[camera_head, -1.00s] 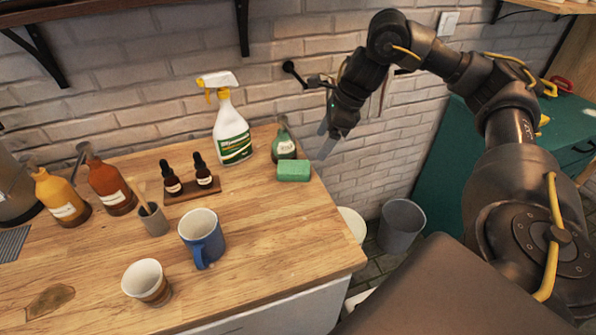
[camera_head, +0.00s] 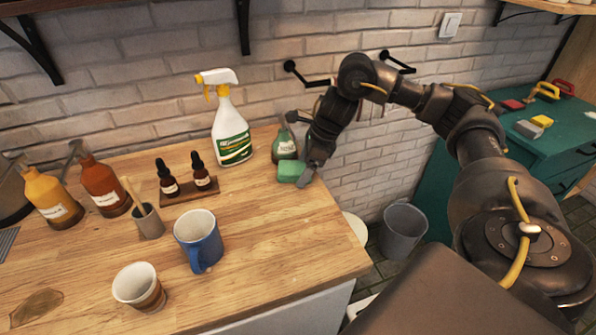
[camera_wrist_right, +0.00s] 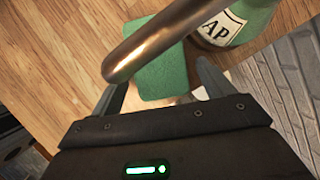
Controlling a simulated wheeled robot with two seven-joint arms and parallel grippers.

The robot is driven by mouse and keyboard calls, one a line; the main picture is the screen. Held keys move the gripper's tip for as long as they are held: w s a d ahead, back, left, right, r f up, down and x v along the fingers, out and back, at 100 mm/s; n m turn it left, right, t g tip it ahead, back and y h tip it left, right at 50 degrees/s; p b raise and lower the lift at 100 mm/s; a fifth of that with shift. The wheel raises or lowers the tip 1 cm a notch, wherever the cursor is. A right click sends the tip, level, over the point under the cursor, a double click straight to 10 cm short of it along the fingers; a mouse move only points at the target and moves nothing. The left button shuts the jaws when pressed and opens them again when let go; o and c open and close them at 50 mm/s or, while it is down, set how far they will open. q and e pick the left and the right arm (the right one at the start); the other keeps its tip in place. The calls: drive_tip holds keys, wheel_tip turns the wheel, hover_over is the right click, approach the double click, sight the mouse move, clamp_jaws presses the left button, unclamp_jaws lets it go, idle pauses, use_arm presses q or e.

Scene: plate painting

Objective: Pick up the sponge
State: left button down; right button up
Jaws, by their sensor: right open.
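The green sponge (camera_head: 288,172) lies on the wooden counter near its right edge, in front of the green soap bottle. My right gripper (camera_head: 306,176) is low at the sponge's right side in the head view. In the right wrist view the sponge (camera_wrist_right: 160,72) shows between the two spread fingers of my right gripper (camera_wrist_right: 160,85), partly covered by a copper-coloured curved spout. Whether the fingers touch the sponge cannot be told. My left gripper is not in view.
The green soap bottle (camera_head: 285,146) stands just behind the sponge, and its spout (camera_wrist_right: 165,40) crosses the wrist view. A spray bottle (camera_head: 232,135) stands to the left. A blue mug (camera_head: 205,243) and a cup (camera_head: 137,288) stand nearer. A grey bin (camera_head: 402,232) is below the counter's right edge.

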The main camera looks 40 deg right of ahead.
sight(297, 169)
drive_tip(key=shift+w+a, duration=0.1)
drive_tip(key=shift+c, duration=1)
drive_tip(key=c, duration=0.8)
drive_tip(key=shift+r, duration=0.1)
drive_tip(key=shift+c, duration=0.2)
drive_tip(key=shift+r+b, duration=0.3)
drive_tip(key=shift+r, duration=0.35)
drive_tip(key=r, duration=0.2)
drive_tip(key=r+p, duration=0.1)
drive_tip(key=shift+s, duration=0.25)
drive_tip(key=s+a+r+p, duration=0.2)
drive_tip(key=s+r, duration=0.6)
drive_tip(key=s, duration=0.5)
drive_tip(key=shift+s+a+r+p, duration=0.15)
drive_tip(key=shift+a+r+p, duration=0.2)
drive_tip(key=shift+p, duration=0.45)
